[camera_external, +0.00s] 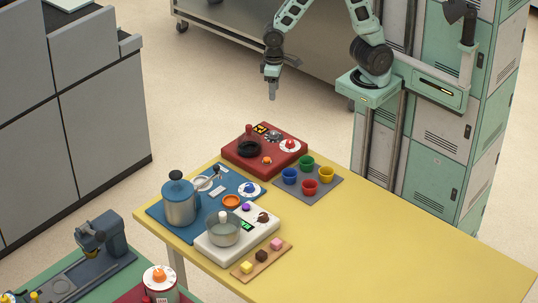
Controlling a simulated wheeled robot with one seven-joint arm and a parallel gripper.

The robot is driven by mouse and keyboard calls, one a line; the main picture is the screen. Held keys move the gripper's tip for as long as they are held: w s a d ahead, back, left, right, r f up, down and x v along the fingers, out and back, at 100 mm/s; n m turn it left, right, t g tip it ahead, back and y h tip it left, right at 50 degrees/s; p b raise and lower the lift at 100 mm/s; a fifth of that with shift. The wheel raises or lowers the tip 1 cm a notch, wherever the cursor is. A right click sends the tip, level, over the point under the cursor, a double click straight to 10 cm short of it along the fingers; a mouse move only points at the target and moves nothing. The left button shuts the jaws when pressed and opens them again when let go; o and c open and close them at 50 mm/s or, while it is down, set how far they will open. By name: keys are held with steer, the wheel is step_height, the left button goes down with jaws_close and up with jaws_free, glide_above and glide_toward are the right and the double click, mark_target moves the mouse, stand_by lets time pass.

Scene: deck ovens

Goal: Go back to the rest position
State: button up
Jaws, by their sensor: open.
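My gripper (271,95) hangs in the air above and behind the far edge of the yellow table (400,240), pointing down. It is open and I see nothing held in it. It is apart from the red device (245,161), which sits on the table's far left part with dials, a black ring and an orange knob on top. My arm comes from a mount at the upper right and bends over to the gripper. The gap between the fingertips is too small to make out.
A white scale (262,235) holds a bowl (222,229). Several coloured cups stand on a grey mat (318,197). A wooden board (246,276) carries small cubes. The table's right side is clear. Green lockers (440,150) stand at right.

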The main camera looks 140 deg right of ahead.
stand_by(0.3)
steer(key=w+a+r+n+y, duration=0.15)
steer(key=a+n, duration=0.25)
steer(key=a, duration=0.6)
steer(key=w+a+r+n+h, duration=0.1)
steer(key=w+a+n, duration=0.25)
steer(key=a, duration=0.65)
steer(key=s+a+r+n, duration=0.1)
steer(key=s+a+n, duration=0.5)
steer(key=a, duration=0.4)
steer(key=s+a+r+n, duration=0.1)
steer(key=s+a+n, duration=0.5)
steer(key=a, duration=0.4)
steer(key=shift+s+r, duration=0.4)
steer(key=shift+s, duration=0.35)
